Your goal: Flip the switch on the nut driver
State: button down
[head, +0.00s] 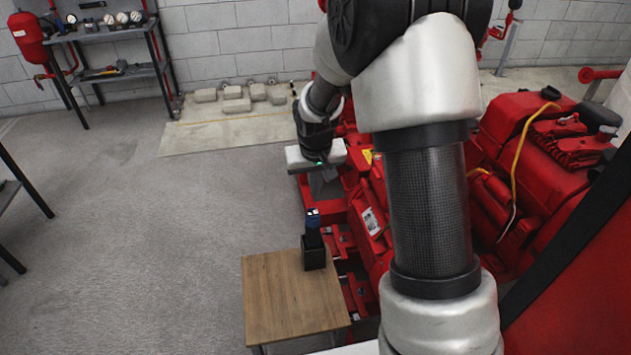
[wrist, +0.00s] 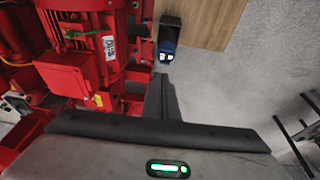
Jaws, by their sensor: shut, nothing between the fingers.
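The nut driver (head: 314,244), black with a blue top, stands upright at the back right corner of a small wooden table. It also shows in the wrist view (wrist: 168,42), just beyond my fingertips. I cannot make out its switch in either view. My gripper (head: 322,198) is in the air above and behind the nut driver in the head view, pointing down. In the wrist view its dark fingers (wrist: 160,82) are together and empty. They look apart from the nut driver.
The wooden table top (head: 285,300) is otherwise bare. The red pumpset (head: 370,225) is close on the right of the table, and its red motor (wrist: 85,45) is left of my fingers in the wrist view. Open grey floor (head: 130,240) lies to the left.

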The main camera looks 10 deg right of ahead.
jog(key=b, duration=0.1)
send_over(313, 211)
jog(key=s, duration=0.1)
jog(key=f, duration=0.6)
jog(key=shift+s+d+f, duration=0.1)
jog(key=shift+d+f, duration=0.25)
jog(key=shift+d, duration=0.05)
jog(key=shift+d+f, duration=0.15)
jog(key=shift+f, duration=0.55)
jog(key=shift+b, duration=0.3)
jog(key=shift+d+f+b, duration=0.2)
jog(key=shift+f+b, duration=0.15)
jog(key=shift+f, duration=0.15)
jog(key=shift+r, duration=0.15)
jog(key=shift+a, duration=0.1)
jog(key=shift+a+r, duration=0.15)
jog(key=shift+a, duration=0.6)
